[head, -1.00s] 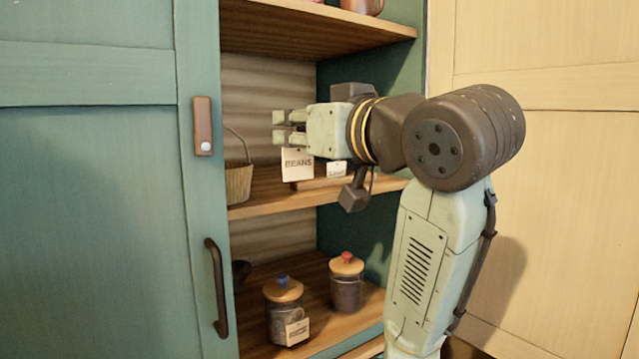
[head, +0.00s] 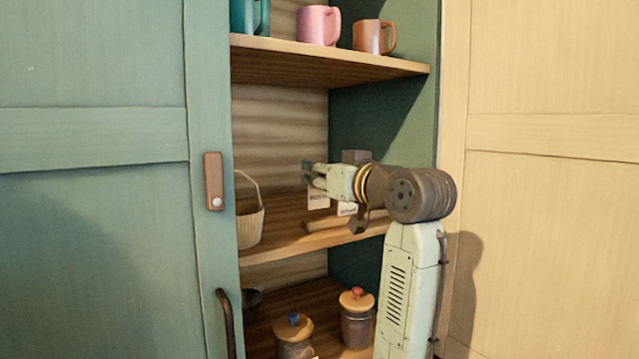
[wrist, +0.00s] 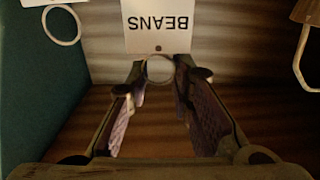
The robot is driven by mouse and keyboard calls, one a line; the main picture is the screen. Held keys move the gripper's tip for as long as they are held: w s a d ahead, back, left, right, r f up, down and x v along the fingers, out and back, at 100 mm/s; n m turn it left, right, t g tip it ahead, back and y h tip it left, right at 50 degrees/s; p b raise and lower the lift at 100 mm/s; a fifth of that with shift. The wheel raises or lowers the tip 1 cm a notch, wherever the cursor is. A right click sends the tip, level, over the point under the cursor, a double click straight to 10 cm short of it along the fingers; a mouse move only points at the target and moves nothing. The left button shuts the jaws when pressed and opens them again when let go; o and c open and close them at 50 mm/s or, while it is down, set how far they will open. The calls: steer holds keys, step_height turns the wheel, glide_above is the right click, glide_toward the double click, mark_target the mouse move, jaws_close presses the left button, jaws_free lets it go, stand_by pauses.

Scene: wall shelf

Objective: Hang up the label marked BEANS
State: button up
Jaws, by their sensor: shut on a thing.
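My gripper (head: 308,172) is inside the cabinet at the middle shelf, its fingers pointing left. It is shut on the ring of the white BEANS label (head: 318,199), which hangs below the fingers. In the wrist view the BEANS label (wrist: 158,27) reads upside down, with its ring between the fingertips of my gripper (wrist: 160,70). On the lower shelf stand a jar with a blue knob (head: 294,335) and a jar with a red knob (head: 357,320). The blue-knob jar has a tag, mostly cut off by the frame's lower edge. No tag shows on the red-knob jar.
A second white label (head: 347,209) is behind my gripper, by a wooden strip (head: 335,222) on the middle shelf. A basket (head: 250,222) stands to the left. Several mugs (head: 318,25) are on the top shelf. The green door (head: 90,220) borders the opening at left.

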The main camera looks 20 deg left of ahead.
mark_target(319, 191)
steer(key=shift+f+p, duration=0.55)
steer(key=shift+f, duration=1.2)
steer(key=shift+f, duration=0.15)
steer(key=o, duration=0.7)
steer(key=shift+d, duration=0.15)
steer(key=b+v, duration=0.4)
steer(key=v, duration=0.7)
steer(key=shift+s+d+b, duration=0.25)
steer(key=shift+s+b, duration=0.1)
steer(key=shift+b, duration=0.05)
